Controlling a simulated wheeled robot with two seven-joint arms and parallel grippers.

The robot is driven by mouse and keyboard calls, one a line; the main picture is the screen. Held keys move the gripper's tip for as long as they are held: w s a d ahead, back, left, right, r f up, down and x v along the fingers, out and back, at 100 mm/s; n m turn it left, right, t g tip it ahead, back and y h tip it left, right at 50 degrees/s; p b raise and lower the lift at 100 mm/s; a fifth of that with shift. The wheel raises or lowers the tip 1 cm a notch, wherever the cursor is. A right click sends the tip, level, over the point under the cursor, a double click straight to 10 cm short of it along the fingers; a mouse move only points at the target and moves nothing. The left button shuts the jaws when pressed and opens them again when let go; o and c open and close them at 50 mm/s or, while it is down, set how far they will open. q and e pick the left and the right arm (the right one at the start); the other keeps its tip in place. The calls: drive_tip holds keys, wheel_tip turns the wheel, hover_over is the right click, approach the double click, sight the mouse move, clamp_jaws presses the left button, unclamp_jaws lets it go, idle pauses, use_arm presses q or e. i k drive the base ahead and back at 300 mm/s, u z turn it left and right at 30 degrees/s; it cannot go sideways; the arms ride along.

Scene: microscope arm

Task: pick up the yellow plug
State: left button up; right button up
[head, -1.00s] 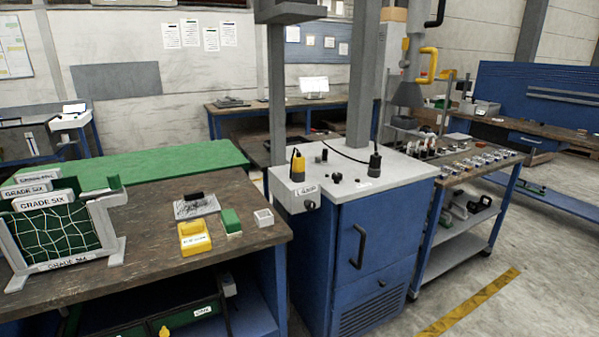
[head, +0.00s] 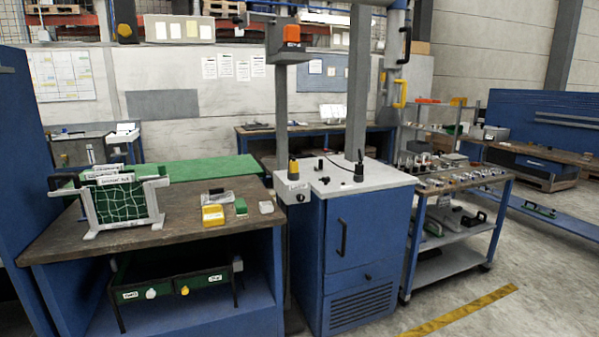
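A yellow plug with a dark top (head: 293,169) stands upright on the left side of the light grey top of the blue cabinet (head: 345,182). A thin grey column rises right behind it. A black plug (head: 359,172) with a black cable stands on the same top to the right. Small black knobs (head: 322,180) lie between the two. Neither of my grippers is in the head view.
A wooden workbench (head: 160,240) on the left bears a green-netted rack (head: 125,203), a yellow box (head: 213,215), a green block (head: 240,206) and a white tray (head: 266,207). A grey trolley (head: 455,190) with small parts stands right of the cabinet. The floor at the front right is clear.

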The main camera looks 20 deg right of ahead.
sight(293, 163)
drive_tip(key=z, duration=0.6)
drive_tip(key=i, duration=0.65)
drive_tip(key=z, duration=1.35)
drive_tip(key=i, duration=0.9)
drive_tip(key=z, duration=0.35)
drive_tip(key=i, duration=1.25)
drive_tip(key=u, duration=1)
drive_tip(key=i, duration=0.9)
drive_tip(key=u, duration=0.95)
drive_tip(key=i, duration=0.2)
drive_tip(key=u, duration=0.25)
